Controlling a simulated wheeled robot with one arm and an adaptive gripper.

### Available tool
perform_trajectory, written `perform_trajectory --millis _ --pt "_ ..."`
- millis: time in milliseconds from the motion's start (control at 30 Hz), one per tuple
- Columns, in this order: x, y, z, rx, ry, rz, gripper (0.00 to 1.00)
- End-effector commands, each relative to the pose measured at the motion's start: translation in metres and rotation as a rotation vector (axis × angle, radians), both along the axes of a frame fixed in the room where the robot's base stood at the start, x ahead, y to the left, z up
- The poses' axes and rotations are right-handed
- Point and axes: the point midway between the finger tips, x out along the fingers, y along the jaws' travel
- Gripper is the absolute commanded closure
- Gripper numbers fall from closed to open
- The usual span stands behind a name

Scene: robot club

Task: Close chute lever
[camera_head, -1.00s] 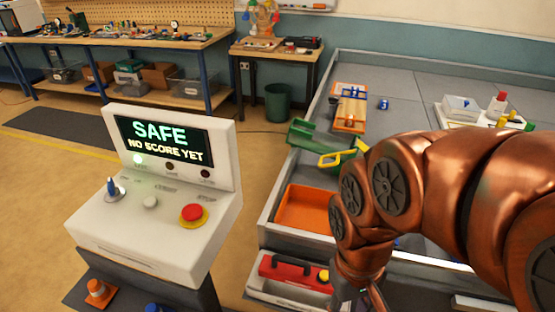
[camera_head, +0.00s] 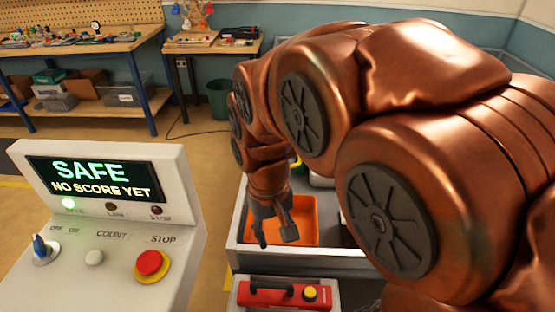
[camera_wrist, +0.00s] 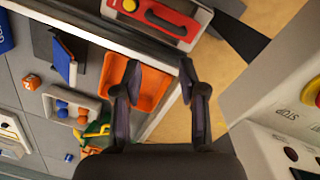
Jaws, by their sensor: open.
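The green chute (camera_wrist: 92,138) with its yellow lever (camera_wrist: 104,129) shows at the lower left of the wrist view, beside my left finger. In the head view my arm hides most of it; only a bit of yellow (camera_head: 296,162) and green shows past the arm. My gripper (camera_head: 277,238) points down over the orange tray (camera_head: 308,228) near the table's front edge. In the wrist view my gripper (camera_wrist: 160,70) has its fingers apart with nothing between them. The lever's exact position cannot be told.
A white console (camera_head: 110,222) with a SAFE screen, a blue switch and a red stop button stands at the left. A red case with a yellow button (camera_head: 262,296) lies in front of the table. A small grey tray (camera_wrist: 58,119) holds blue and orange pieces.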

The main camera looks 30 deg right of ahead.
Motion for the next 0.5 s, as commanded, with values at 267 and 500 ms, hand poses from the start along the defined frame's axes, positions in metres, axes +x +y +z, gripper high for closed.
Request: perform_trajectory --millis 267,500 --pt "0.097 -0.054 -0.012 -0.067 -0.085 -0.149 0.59" --pt "0.173 -0.106 -0.03 -0.12 -0.154 -0.244 0.59"
